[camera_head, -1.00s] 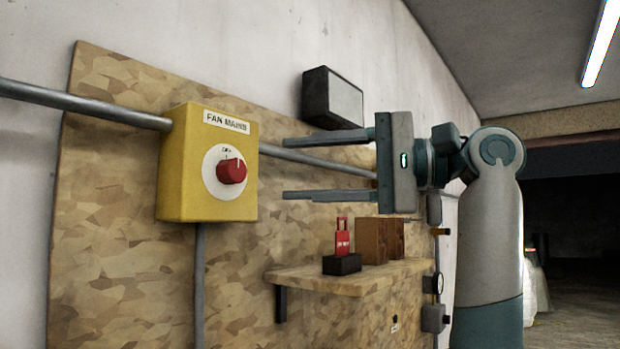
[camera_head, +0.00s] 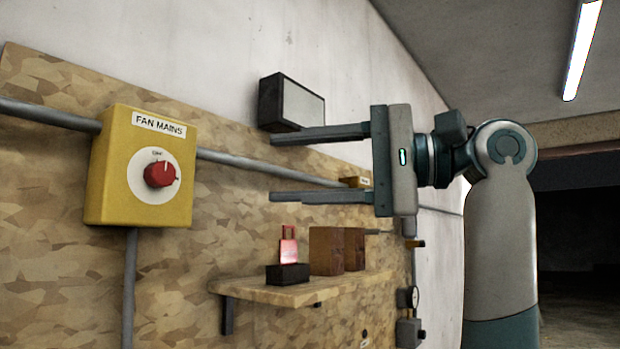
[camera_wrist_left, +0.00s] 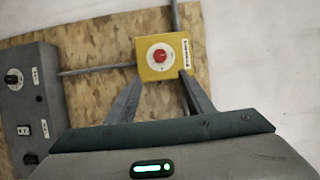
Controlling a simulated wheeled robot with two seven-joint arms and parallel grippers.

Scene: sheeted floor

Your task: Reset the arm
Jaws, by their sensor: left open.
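My left gripper (camera_head: 272,168) is open and empty, with its two fingers pointing left in the head view. It is apart from the yellow FAN MAINS box (camera_head: 113,177), which is to its left on the wooden panel. The box has a red knob (camera_head: 160,174) on a white dial. In the left wrist view the box (camera_wrist_left: 149,73) shows just beyond my open fingers (camera_wrist_left: 160,78). No object is between the fingers. My right gripper is in neither view.
A wooden shelf (camera_head: 285,295) holds a red tag-like piece (camera_head: 288,246) in a black base and brown blocks (camera_head: 327,250). A dark box (camera_head: 301,103) is on the wall behind my gripper. A grey control box (camera_wrist_left: 35,95) shows left in the wrist view.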

